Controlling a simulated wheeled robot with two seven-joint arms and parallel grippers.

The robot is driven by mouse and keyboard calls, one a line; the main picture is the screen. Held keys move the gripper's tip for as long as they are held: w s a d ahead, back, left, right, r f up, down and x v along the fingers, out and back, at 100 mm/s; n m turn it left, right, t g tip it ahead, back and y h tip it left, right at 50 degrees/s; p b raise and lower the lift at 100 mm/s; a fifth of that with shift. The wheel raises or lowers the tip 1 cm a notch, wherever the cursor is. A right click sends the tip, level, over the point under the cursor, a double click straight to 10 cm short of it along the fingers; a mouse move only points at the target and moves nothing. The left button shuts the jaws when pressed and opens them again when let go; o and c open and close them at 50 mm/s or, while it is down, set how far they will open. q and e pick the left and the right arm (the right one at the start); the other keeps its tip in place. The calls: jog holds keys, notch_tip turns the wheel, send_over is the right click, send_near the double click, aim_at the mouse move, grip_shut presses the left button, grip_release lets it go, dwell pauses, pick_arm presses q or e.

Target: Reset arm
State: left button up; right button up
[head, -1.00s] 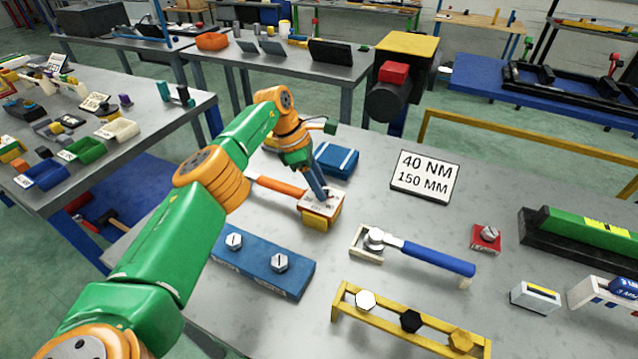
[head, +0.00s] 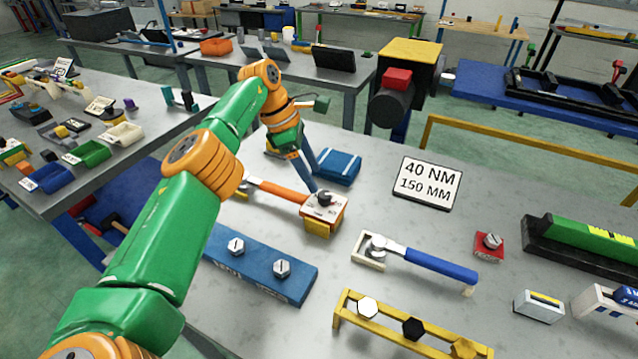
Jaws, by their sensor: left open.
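My left arm comes in from the left, and its left gripper (head: 312,183) points down over the grey workbench (head: 380,195). Its blue fingers are open, with nothing seen between them. The tips are just behind and left of the block (head: 322,212) with a white top, a dark knob and a yellow base. Whether the tips touch the orange-handled tool (head: 275,190) beside that block I cannot tell. My right gripper is not in view.
A blue case (head: 338,167) lies just behind the gripper. A blue block with two bolts (head: 260,262), a blue-handled wrench (head: 440,264), a yellow bolt rack (head: 385,325) and a "40 NM 150 MM" sign (head: 427,183) are on the bench. Bare bench lies around the sign.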

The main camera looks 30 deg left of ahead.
pick_arm(q)
jog(key=shift+s+a+r, duration=0.15)
jog(key=shift+r, duration=0.35)
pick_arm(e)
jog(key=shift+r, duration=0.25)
